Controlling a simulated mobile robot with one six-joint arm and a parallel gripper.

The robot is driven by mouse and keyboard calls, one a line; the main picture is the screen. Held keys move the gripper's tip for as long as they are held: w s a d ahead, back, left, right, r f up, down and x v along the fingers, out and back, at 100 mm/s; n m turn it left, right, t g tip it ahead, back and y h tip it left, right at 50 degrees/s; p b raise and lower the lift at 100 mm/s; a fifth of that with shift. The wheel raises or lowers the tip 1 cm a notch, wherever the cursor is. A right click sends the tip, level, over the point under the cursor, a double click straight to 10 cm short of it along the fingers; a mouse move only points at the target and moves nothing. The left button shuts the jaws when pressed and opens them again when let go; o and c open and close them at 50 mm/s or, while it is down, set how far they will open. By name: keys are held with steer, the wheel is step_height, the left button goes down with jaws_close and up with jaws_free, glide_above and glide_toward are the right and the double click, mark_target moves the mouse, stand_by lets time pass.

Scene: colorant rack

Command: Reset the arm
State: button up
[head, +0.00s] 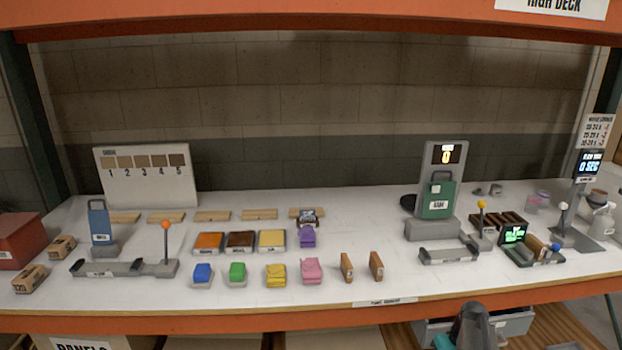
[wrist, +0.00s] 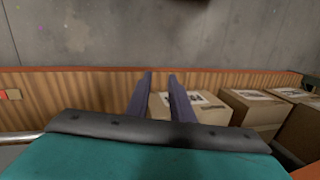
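My gripper (wrist: 160,76) shows in the wrist view as two dark fingers, set apart with nothing between them. Behind the gap is a cardboard box (wrist: 190,106) with a printed label, apart from the fingers. In the head view, a dark part of my arm (head: 474,328) shows at the bottom edge, right of the middle, in front of and below the table. The fingers cannot be made out in that view.
The white table (head: 400,284) holds colored blocks, trays, lever stations and a green-fronted device (head: 437,202). An orange beam (head: 240,322) runs along its front edge. In the wrist view, more boxes (wrist: 256,109) stand at right, before a wooden panel (wrist: 80,92).

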steer(key=s+a+f+g, duration=0.1)
steer(key=s+a+f, duration=0.45)
steer(key=a, duration=0.25)
steer(key=s+a+f+g+h, duration=0.1)
steer(key=s+a+f+g, duration=0.1)
steer(key=s+a+f, duration=0.35)
steer(key=s+a+f+g, duration=0.1)
steer(key=s+a+f, duration=0.4)
steer(key=a, duration=0.4)
steer(key=s+a+f+n+g+h, duration=0.1)
steer(key=s+a, duration=0.4)
steer(key=s, duration=0.6)
steer(key=shift+s+f+h, duration=0.15)
steer(key=shift+f+h, duration=0.25)
